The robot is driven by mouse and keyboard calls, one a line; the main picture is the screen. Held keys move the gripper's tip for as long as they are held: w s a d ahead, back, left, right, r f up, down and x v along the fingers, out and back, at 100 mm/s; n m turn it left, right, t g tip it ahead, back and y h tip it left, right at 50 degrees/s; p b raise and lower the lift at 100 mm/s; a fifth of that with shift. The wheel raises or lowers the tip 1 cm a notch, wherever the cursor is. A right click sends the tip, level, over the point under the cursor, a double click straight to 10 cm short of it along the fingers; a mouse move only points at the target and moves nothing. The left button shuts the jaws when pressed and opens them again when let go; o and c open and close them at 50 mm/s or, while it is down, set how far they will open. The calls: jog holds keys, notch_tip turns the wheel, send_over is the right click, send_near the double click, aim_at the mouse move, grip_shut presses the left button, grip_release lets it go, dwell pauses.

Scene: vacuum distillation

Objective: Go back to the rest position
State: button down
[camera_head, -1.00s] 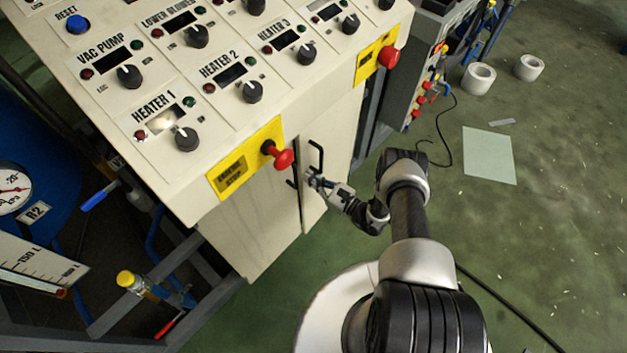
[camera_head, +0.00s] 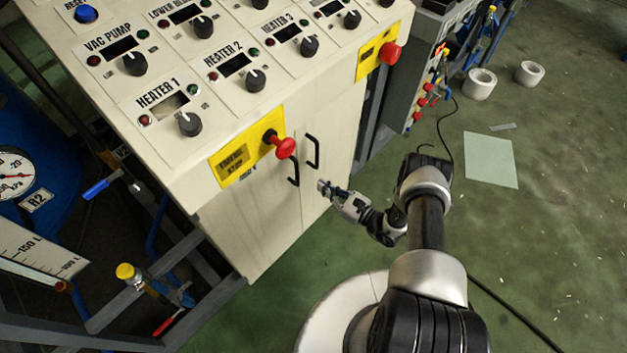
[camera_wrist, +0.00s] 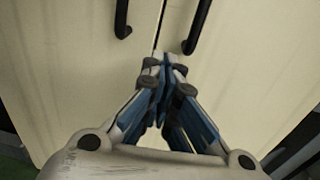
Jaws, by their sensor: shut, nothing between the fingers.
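My gripper (camera_head: 322,186) is shut and empty in front of the cabinet doors of the beige control panel (camera_head: 245,235). In the wrist view the fingertips of my gripper (camera_wrist: 163,60) meet, just below the two black door handles. The left handle (camera_wrist: 122,18) and the right handle (camera_wrist: 197,27) stand on either side of the seam between the doors. In the head view the left handle (camera_head: 294,171) and the right handle (camera_head: 312,151) are above and left of my gripper, apart from it. Both doors look closed.
A red emergency stop button (camera_head: 284,147) sticks out above the handles, with another red button (camera_head: 390,53) further right. A black cable (camera_head: 515,312) runs across the floor at right.

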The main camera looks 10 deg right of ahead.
jog(key=v, duration=0.6)
jog(key=w+a+r+n+g+y, duration=0.2)
jog(key=r+n+g, duration=0.2)
jog(key=r, duration=0.4)
jog(key=w+a+r+n+g+y, duration=0.1)
jog(key=w+a+r+n+g, duration=0.15)
jog(key=r+n, duration=0.45)
jog(key=s+a+r+n+g+h, duration=0.1)
jog(key=s+a+r+n+g, duration=0.15)
jog(key=r, duration=0.55)
jog(key=s+a+r+n+g+h, duration=0.15)
jog(key=r+g, duration=0.25)
jog(key=r, duration=0.4)
jog(key=s+r+n+h, duration=0.7)
jog(key=s+r+n, duration=0.1)
jog(key=s+r, duration=0.45)
jog(key=s+d+r+n+t+h, duration=0.2)
jog(key=s, duration=0.3)
jog(key=s+d+r+n+t+h, duration=0.2)
jog(key=s+r+n+h, duration=0.1)
jog(key=s, duration=0.3)
jog(key=shift+s+p, duration=0.2)
jog(key=shift+p, duration=0.2)
jog(key=shift+d+r, duration=0.1)
jog(key=shift+d, duration=0.05)
jog(key=c, duration=2.4)
grip_release()
